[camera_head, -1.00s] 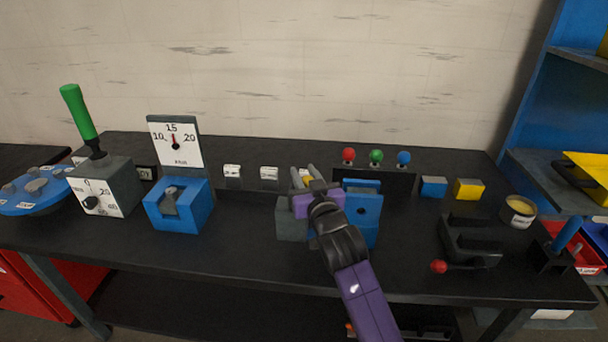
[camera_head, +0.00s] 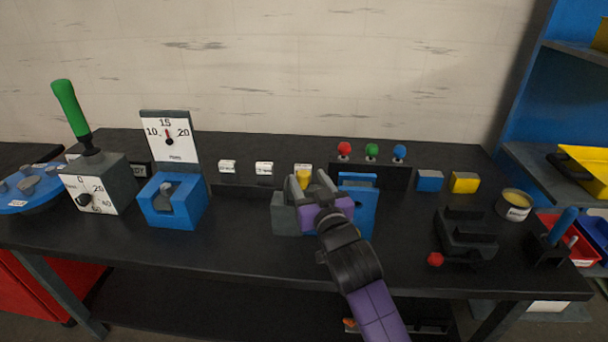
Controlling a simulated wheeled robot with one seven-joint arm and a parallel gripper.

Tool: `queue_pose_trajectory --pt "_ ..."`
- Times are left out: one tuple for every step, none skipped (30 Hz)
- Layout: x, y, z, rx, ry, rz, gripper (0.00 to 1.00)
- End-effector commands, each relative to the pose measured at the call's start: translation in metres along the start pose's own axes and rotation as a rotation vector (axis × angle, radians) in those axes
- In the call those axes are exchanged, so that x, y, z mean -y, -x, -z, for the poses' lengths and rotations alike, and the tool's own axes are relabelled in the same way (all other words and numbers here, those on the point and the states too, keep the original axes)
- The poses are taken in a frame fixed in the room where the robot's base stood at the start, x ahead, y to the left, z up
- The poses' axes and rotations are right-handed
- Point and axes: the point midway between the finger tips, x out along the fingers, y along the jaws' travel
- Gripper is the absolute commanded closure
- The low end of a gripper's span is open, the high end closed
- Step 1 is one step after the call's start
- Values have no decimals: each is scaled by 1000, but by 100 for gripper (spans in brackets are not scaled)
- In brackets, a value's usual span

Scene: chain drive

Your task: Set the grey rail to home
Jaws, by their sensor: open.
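My gripper (camera_head: 304,181) is open at the middle of the bench. Its two grey fingers stand either side of a small yellow piece, and I cannot tell if they touch it. The yellow piece (camera_head: 304,175) shows between the fingertips. Behind and below my gripper is a fixture with a grey block (camera_head: 282,212) on the left and a blue upright plate (camera_head: 361,210) on the right. My gripper and purple wrist hide the middle of this fixture. I cannot tell for sure which part is the grey rail. White labels (camera_head: 264,168) stand in a row behind it.
A blue gauge fixture (camera_head: 173,203) and a grey dial box with a green lever (camera_head: 70,110) stand left. Red, green and blue knobs (camera_head: 372,150) stand behind right. A black clamp with a red ball (camera_head: 466,238) lies right. The front middle of the black bench (camera_head: 235,250) is clear.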

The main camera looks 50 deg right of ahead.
Motion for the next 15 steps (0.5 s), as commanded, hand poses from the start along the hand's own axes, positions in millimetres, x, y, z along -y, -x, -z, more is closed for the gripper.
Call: queue_pose_trajectory --pt "0 8 -2 0 1 1 48" --pt "0 11 -2 0 2 1 48" --pt "0 15 -2 0 2 1 48" --pt "0 18 -1 0 2 1 48" --pt "0 20 -1 -1 1 1 48" --pt "0 22 -1 0 1 1 48" --pt "0 23 0 0 1 1 48" --pt "0 24 0 0 1 0 48" --pt "0 24 0 0 0 0 48" --pt "0 24 0 0 0 0 48" --pt "0 24 0 0 0 0 48" --pt "0 24 0 0 0 0 48" --pt "0 24 0 0 0 0 48" --pt "0 24 0 0 0 0 48" --pt "0 24 0 0 0 0 48"
